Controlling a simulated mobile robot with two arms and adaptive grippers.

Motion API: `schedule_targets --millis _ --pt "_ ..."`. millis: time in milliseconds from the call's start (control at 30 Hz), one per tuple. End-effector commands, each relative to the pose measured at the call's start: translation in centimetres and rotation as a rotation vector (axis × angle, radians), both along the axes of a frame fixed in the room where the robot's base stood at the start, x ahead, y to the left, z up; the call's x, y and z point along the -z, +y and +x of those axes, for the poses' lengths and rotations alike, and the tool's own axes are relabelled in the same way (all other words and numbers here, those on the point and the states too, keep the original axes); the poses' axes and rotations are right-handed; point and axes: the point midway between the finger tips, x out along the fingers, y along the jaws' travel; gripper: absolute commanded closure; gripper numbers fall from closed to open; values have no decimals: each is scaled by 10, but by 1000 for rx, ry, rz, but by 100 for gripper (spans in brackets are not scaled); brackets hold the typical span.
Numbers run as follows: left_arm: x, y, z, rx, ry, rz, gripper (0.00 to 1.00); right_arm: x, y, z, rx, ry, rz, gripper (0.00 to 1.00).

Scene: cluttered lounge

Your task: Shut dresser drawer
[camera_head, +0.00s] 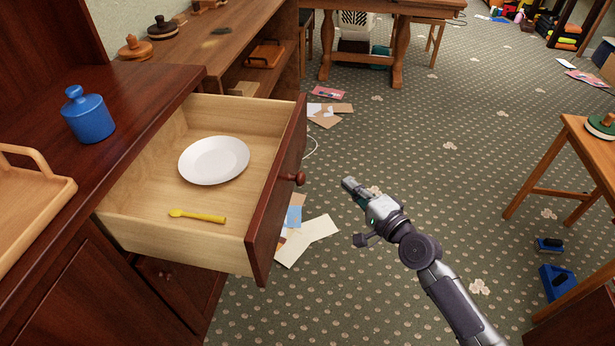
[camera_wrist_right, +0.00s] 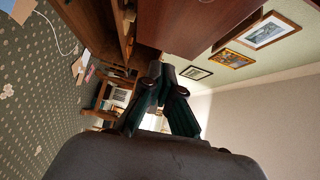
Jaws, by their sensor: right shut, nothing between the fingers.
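The dresser (camera_head: 150,85) is dark reddish wood at the left in the head view. Its top drawer (camera_head: 275,195) is pulled far out, with a round knob (camera_head: 294,179) on its front. A white plate (camera_head: 214,160) and a yellow utensil (camera_head: 197,216) lie inside. My right gripper (camera_head: 350,185) is in front of the drawer, to the right of the knob and apart from it. Its fingers are together and empty, and they also show in the wrist view (camera_wrist_right: 161,76). My left gripper is not in view.
A blue jar (camera_head: 88,114) and a wooden tray (camera_head: 28,180) stand on the dresser top. Papers (camera_head: 308,238) lie on the carpet below the drawer front. A stool (camera_head: 566,150) stands at the right. The carpet between is largely open.

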Motion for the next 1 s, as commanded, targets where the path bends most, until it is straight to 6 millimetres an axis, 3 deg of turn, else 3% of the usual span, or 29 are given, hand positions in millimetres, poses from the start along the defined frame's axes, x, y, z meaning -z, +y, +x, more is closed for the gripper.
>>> schedule_targets --millis 100,267,433,667,800,1000 --pt "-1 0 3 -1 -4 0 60 -14 7 2 -18 -16 53 100" --pt "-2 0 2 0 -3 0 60 -18 16 18 -18 -15 57 100" --pt "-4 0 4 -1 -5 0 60 -17 34 48 -18 -17 55 100" --pt "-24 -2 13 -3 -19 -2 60 -16 58 90 -18 -16 52 100" --pt "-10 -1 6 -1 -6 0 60 -17 80 92 -19 -14 53 100" --pt "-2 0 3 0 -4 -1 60 -16 93 96 -18 -14 52 100"
